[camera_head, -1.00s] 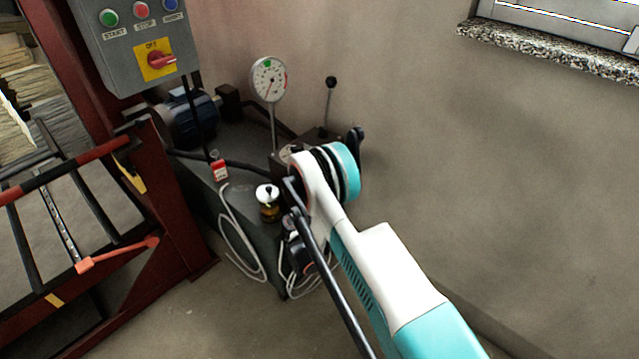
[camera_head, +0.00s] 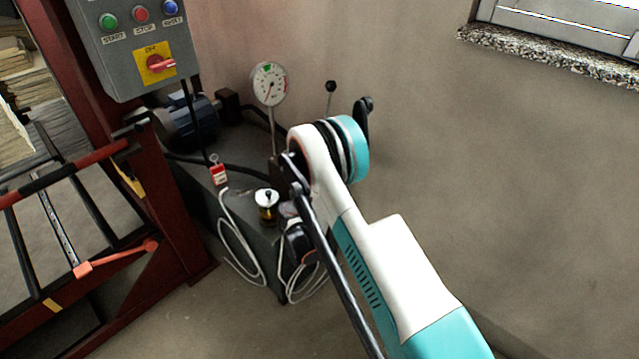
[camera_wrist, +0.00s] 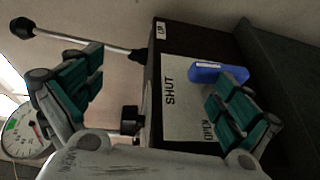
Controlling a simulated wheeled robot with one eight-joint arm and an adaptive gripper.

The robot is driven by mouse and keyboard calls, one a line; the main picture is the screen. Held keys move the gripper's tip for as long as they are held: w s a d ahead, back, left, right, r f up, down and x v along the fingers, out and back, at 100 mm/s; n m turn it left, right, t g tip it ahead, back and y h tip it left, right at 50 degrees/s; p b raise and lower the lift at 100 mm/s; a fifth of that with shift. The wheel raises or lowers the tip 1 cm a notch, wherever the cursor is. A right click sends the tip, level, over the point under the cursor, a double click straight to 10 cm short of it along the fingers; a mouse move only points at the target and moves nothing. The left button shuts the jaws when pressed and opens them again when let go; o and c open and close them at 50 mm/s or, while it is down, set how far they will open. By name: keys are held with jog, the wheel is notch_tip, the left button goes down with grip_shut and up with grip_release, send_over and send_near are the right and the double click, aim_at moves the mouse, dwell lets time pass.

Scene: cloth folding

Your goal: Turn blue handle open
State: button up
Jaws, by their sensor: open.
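The blue handle (camera_wrist: 218,72) shows in the wrist view as a short blue bar on a dark box. It lies beside a pale label plate (camera_wrist: 182,100) marked "SHUT". My gripper (camera_wrist: 155,70) is open, with one green-padded finger at the left and one at the right. The right finger overlaps the lower part of the handle in the picture; I cannot tell whether they touch. Nothing is held. In the head view my arm hides the blue handle and most of my gripper.
A black-knobbed lever (camera_wrist: 85,38) stands at the upper left in the wrist view. A round gauge (camera_head: 269,84), a motor (camera_head: 190,122) and a small jar (camera_head: 267,203) are on the unit. A switch box (camera_head: 135,45) stands left.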

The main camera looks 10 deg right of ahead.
jog(key=shift+s+r, duration=0.15)
jog(key=shift+r, duration=0.4)
jog(key=shift+s+r, duration=0.15)
jog(key=shift+r, duration=0.35)
jog(key=c, duration=0.4)
jog(key=shift+w+r, duration=0.1)
jog(key=shift+r, duration=0.05)
jog(key=shift+o, duration=0.7)
jog(key=shift+w+r, duration=0.1)
jog(key=shift+r, duration=0.15)
jog(key=shift+s+d+r, duration=0.2)
jog(key=shift+s+r, duration=0.05)
jog(key=shift+r, duration=0.45)
jog(key=c, duration=0.8)
jog(key=s+d+r+p, duration=0.1)
jog(key=s+r+p, duration=0.1)
jog(key=r, duration=0.4)
jog(key=s+d+r+p, duration=0.2)
jog(key=r+p, duration=0.1)
jog(key=r, duration=0.4)
jog(key=shift+s+d, duration=0.2)
